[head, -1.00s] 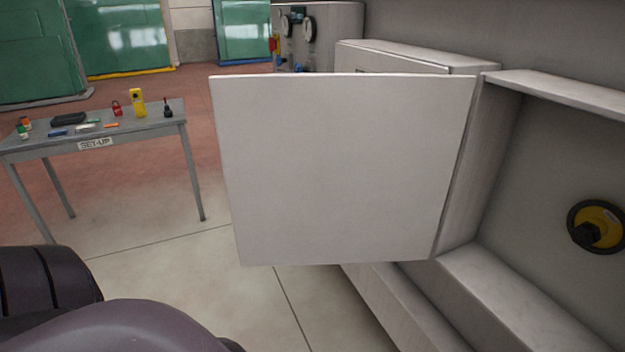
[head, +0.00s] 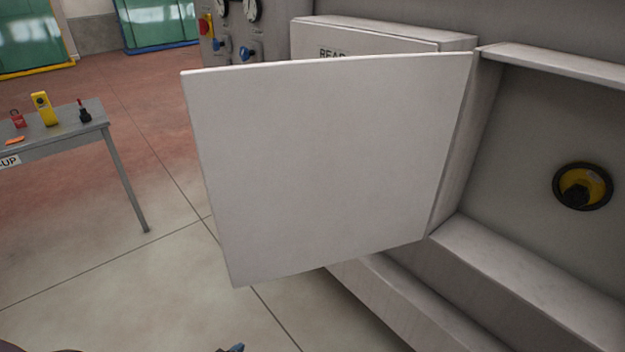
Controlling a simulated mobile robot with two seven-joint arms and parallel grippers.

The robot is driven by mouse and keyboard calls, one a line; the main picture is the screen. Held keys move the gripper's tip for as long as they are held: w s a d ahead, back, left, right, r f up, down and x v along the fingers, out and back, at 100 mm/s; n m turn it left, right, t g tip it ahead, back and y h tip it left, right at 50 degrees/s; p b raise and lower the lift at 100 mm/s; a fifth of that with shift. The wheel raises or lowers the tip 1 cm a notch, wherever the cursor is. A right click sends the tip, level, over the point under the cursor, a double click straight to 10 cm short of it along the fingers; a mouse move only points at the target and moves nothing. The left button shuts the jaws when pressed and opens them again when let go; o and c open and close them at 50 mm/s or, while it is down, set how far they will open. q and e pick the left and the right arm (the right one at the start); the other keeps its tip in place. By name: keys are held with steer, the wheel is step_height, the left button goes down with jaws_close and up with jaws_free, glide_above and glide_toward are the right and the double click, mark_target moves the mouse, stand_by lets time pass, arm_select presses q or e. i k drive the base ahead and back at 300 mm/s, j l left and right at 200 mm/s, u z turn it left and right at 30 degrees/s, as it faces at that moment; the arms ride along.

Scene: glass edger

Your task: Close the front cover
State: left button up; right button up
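The front cover (head: 325,165) is a flat white panel in the middle of the head view. It stands open, swung out from the grey machine housing, with its hinge side at the right along the opening's left edge. The open compartment (head: 540,140) lies to the right of it, with a yellow and black round part (head: 582,187) on its back wall. Neither gripper shows clearly. Only small dark pieces of my own body show at the bottom edge, below the cover and apart from it.
A grey set-up table (head: 90,135) with a yellow device (head: 44,109) and small tools stands at the left. A ledge (head: 520,270) runs along the compartment's bottom. Gauges and knobs (head: 236,30) are behind the cover. The floor between table and cover is clear.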

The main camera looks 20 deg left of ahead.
mark_target(306, 165)
steer(key=j+z, duration=0.1)
steer(key=j, duration=0.75)
steer(key=j+z, duration=0.15)
steer(key=j, duration=0.25)
steer(key=k+j+z, duration=0.15)
steer(key=j, duration=0.25)
steer(key=j+z, duration=0.45)
steer(key=j, duration=0.4)
steer(key=j+z, duration=0.25)
steer(key=j, duration=0.15)
steer(key=j+z, duration=0.25)
steer(key=j, duration=0.15)
steer(key=j+z, duration=0.6)
steer(key=j, duration=0.15)
steer(key=j+z, duration=0.4)
steer(key=j, duration=0.3)
